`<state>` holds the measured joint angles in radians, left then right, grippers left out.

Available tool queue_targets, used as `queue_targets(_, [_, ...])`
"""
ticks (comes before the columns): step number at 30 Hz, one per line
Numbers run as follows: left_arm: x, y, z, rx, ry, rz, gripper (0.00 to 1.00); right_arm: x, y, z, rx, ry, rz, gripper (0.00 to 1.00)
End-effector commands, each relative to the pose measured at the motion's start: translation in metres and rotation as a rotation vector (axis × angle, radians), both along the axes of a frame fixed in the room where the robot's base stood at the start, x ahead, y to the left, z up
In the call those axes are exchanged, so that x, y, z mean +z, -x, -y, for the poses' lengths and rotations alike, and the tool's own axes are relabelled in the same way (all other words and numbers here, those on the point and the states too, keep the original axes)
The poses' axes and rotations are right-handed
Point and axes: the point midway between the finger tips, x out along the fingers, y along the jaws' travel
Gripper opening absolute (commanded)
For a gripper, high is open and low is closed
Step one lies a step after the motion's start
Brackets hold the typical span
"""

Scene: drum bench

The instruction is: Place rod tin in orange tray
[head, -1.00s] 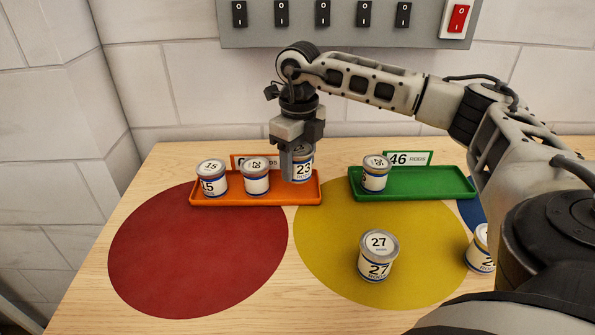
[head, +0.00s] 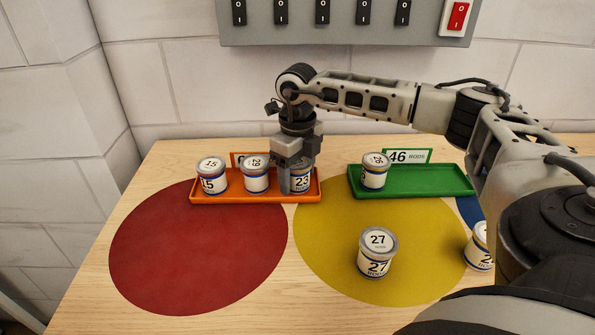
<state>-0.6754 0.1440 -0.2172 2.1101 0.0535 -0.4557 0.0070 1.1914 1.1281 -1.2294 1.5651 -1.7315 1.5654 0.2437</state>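The orange tray (head: 262,198) lies at the back left of the bench. A tin marked 15 (head: 212,176) and another tin (head: 256,175) stand in its left and middle parts. My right gripper (head: 297,180) points down over the tray's right end and is shut on the rod tin marked 23 (head: 302,181). The tin is upright and low in the tray; the fingers partly hide it, and I cannot tell whether its base touches the tray. My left gripper is out of view.
A green tray (head: 425,182) with the sign 46 holds one tin (head: 375,170) at its left. Tin 27 (head: 376,252) stands on the yellow disc (head: 325,255). Another tin (head: 481,247) is partly behind my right arm. The red disc (head: 195,250) is clear.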

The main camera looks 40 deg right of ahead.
Motion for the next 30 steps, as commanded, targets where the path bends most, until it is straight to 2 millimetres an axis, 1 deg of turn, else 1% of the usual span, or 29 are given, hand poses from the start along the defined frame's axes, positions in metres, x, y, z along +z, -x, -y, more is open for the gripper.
queue_targets(4, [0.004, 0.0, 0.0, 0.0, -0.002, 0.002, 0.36, 0.006, 0.0, 0.0, 0.0, 0.0, 0.002, 0.65])
queue_targets(5, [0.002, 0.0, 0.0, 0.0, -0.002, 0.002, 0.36, 0.008, -0.001, 0.0, 0.0, 0.0, 0.002, 0.65])
queue_targets(8, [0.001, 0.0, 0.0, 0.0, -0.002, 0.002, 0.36, 0.021, -0.001, 0.0, 0.0, 0.0, 0.003, 0.65])
queue_targets(15, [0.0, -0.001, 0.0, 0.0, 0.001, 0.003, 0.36, 0.074, -0.001, -0.001, 0.0, -0.001, 0.006, 0.65])
queue_targets(18, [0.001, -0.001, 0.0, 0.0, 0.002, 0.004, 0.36, 0.094, -0.001, -0.001, 0.001, -0.002, 0.005, 0.65])
queue_targets(21, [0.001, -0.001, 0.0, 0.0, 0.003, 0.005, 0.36, 0.109, -0.001, -0.001, 0.001, 0.0, 0.003, 0.65])
queue_targets(25, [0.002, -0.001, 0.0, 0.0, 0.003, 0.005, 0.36, 0.12, 0.0, 0.0, 0.0, 0.0, 0.001, 0.65])
queue_targets(30, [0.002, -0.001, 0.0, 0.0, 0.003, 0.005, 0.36, 0.124, 0.0, 0.0, 0.001, 0.0, 0.0, 0.65])
